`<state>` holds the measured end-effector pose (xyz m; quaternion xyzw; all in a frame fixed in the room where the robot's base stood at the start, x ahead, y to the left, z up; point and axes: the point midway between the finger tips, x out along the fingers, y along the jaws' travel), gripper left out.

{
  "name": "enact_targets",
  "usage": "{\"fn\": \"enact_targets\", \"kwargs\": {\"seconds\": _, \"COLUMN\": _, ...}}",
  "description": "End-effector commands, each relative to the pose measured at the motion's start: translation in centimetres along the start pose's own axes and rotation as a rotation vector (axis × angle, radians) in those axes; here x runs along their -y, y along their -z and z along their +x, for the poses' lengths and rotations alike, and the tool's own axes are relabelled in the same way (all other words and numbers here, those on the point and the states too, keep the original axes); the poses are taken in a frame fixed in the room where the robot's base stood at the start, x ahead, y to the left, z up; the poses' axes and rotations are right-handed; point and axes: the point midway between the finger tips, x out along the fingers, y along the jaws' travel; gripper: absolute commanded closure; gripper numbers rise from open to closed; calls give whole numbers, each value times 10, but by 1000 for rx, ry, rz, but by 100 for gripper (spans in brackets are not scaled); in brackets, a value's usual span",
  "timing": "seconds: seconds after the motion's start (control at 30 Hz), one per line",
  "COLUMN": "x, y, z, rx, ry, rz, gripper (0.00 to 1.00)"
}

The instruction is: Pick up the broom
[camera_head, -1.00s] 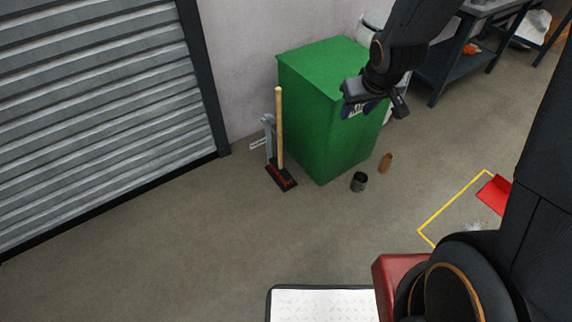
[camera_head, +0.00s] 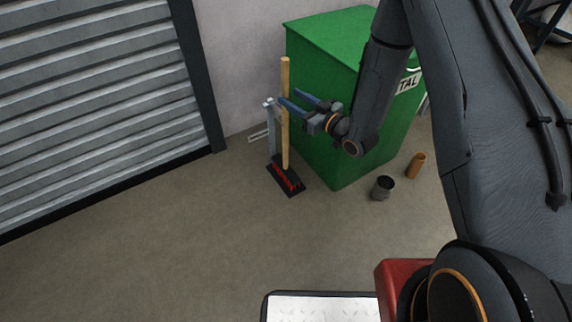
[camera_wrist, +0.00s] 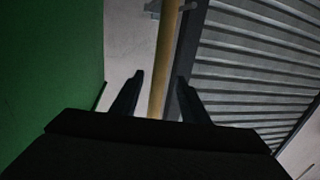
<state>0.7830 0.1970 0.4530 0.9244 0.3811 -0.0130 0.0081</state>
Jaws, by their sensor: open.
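The broom stands upright, with a pale wooden handle (camera_head: 285,125) and a black head with red bristles (camera_head: 285,177) on the floor. A grey stand (camera_head: 272,130) is beside its handle. My gripper (camera_head: 287,98) is open at the upper part of the handle, its blue-grey fingers pointing left. In the wrist view the handle (camera_wrist: 165,65) runs down between the two open fingertips (camera_wrist: 159,78). I cannot tell whether either finger touches it.
A green bin (camera_head: 320,100) stands right behind the broom, close to my gripper. A dark can (camera_head: 383,188) and a brown cylinder (camera_head: 416,166) are on the floor to the right. A grey roller shutter (camera_head: 90,110) is at left. The floor in front is clear.

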Motion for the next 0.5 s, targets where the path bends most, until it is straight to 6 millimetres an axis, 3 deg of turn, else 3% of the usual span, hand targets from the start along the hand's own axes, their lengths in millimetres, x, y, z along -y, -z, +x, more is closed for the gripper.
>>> {"fn": "enact_targets", "kwargs": {"seconds": 0.5, "x": -2, "y": -7, "z": 34, "rx": -31, "ry": 6, "rz": 5, "gripper": 59}}
